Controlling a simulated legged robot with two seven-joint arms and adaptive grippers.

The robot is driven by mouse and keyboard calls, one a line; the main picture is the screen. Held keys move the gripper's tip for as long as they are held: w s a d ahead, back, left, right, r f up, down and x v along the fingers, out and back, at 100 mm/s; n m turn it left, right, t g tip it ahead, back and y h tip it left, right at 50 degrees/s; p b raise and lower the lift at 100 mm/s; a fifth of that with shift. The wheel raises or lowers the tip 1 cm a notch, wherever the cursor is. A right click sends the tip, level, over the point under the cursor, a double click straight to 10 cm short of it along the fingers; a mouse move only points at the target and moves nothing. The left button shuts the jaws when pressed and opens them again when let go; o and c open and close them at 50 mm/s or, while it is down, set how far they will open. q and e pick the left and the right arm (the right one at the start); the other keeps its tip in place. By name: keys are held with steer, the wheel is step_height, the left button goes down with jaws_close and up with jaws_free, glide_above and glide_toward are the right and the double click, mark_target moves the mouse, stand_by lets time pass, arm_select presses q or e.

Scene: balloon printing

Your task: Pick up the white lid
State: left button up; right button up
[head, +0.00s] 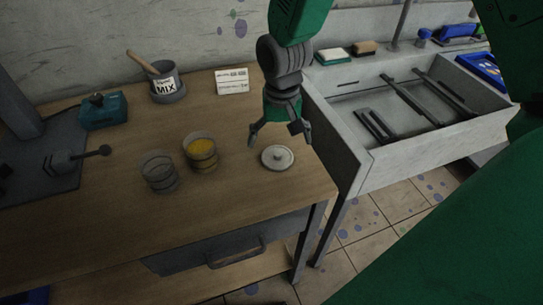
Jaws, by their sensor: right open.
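The white lid (277,157), round with a small knob on top, lies on the wooden table (235,205) near its right edge. My right gripper (280,138) points down just above and behind the lid. Its fingers are spread, with nothing between them. One finger is to the left of the lid's knob and one to the right. My left gripper is not in the head view.
A cup with yellow contents (201,150) and a clear glass (159,172) stand left of the lid. A MIX pot (166,84), a white card (232,81) and a teal box (104,109) stand farther back. A grey sink-like unit (440,145) adjoins on the right.

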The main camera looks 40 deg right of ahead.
mark_target(278, 154)
steer(key=d+f, duration=0.1)
steer(key=f, duration=0.1)
steer(key=d+f, duration=0.1)
steer(key=f, duration=0.1)
steer(key=shift+w+d, duration=0.15)
steer(key=shift+d, duration=0.15)
steer(key=shift+w+a+f, duration=0.1)
steer(key=shift+a+f, duration=0.25)
steer(key=shift+a, duration=0.25)
steer(key=shift+a+f, duration=0.3)
steer(key=shift+a, duration=0.25)
steer(key=shift+a+r, duration=0.25)
steer(key=shift+a, duration=1.15)
steer(key=shift+d, duration=0.35)
steer(key=c, duration=0.6)
steer(key=d, duration=0.3)
steer(key=shift+s+d+f, duration=0.15)
steer(key=shift+s+f, duration=0.05)
steer(key=shift+f, duration=0.1)
steer(key=c, duration=0.3)
steer(key=shift+o, duration=0.2)
steer(key=shift+w+a, duration=0.1)
steer(key=shift+a, duration=1.05)
steer(key=shift+c, duration=0.2)
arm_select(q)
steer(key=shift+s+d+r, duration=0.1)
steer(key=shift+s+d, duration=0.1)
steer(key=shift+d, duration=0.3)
arm_select(e)
steer(key=shift+d, duration=0.35)
